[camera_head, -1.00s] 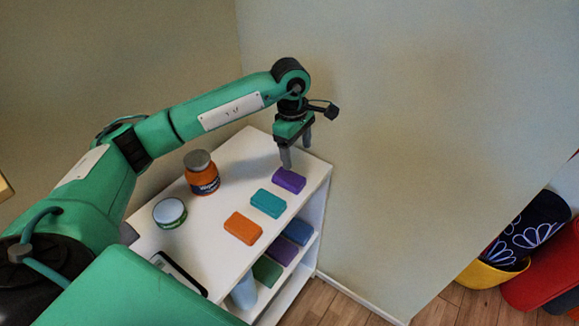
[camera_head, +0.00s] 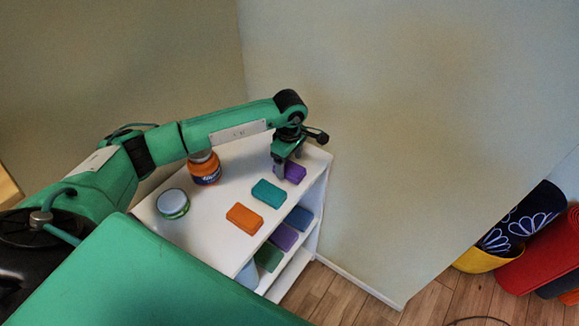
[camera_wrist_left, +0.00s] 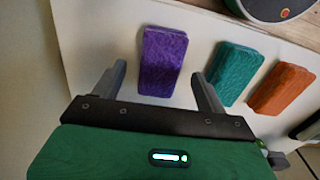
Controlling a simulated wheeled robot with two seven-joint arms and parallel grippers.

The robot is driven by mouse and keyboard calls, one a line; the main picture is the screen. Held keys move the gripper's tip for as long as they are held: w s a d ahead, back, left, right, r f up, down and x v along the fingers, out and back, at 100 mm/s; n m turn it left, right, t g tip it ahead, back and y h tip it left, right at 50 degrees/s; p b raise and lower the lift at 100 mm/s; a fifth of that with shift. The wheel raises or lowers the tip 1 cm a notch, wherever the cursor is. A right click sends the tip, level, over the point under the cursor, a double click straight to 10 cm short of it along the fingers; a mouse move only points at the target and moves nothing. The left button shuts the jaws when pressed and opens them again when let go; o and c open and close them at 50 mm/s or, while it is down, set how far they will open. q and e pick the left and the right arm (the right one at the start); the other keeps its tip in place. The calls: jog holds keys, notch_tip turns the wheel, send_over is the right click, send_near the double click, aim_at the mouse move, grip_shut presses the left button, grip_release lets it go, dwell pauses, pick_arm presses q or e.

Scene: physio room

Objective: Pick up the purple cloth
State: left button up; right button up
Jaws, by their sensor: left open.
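The purple cloth (camera_head: 294,172) is a small folded block lying on the white shelf's top near its far right corner. In the left wrist view the purple cloth (camera_wrist_left: 163,60) lies between the two fingers, with a gap on each side. My left gripper (camera_head: 288,170) is open and low over the cloth, partly hiding it in the head view. In the left wrist view my left gripper's fingers (camera_wrist_left: 162,82) point at the cloth's near part and do not visibly touch it. My right gripper is not in view.
A teal cloth (camera_head: 269,193) and an orange cloth (camera_head: 244,218) lie in a row on the white shelf (camera_head: 215,232). An orange jar (camera_head: 205,172) and a round tin (camera_head: 173,204) stand to the left. More folded cloths are on the lower shelf. Walls stand close behind.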

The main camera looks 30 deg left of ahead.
aim_at(289, 167)
pick_arm(q)
notch_tip(289, 167, down, 2)
jog(key=shift+f, duration=0.2)
jog(key=c, duration=1.1)
jog(key=shift+o, duration=0.2)
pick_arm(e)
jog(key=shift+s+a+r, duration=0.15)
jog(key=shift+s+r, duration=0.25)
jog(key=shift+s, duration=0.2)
pick_arm(q)
jog(key=shift+r, duration=0.1)
